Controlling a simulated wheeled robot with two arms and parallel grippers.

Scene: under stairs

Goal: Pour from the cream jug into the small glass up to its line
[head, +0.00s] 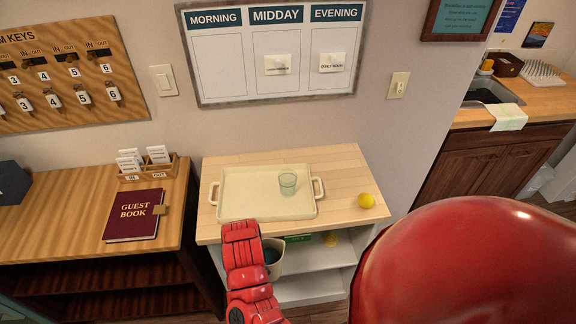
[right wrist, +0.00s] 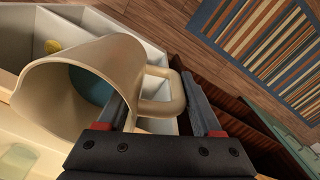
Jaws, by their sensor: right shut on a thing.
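The cream jug (head: 277,266) is in front of the table's front edge in the head view, partly hidden behind my red arm. Its open mouth shows in the right wrist view (right wrist: 50,98), with dark blue-teal liquid (right wrist: 92,86) inside. My right gripper (right wrist: 158,88) is shut on the jug's handle, one finger on each side. The small clear glass (head: 288,184) stands upright on the cream tray (head: 240,207), behind and slightly right of the jug. I cannot make out its line. It shows faintly at the lower left of the right wrist view (right wrist: 16,160). My left gripper is not in view.
A yellow ball (head: 366,201) lies right of the tray on the light wooden tabletop (head: 340,165). A guest book (head: 133,216) and a card holder (head: 148,168) are on the left cabinet. Another yellow thing (head: 330,239) is on the shelf below.

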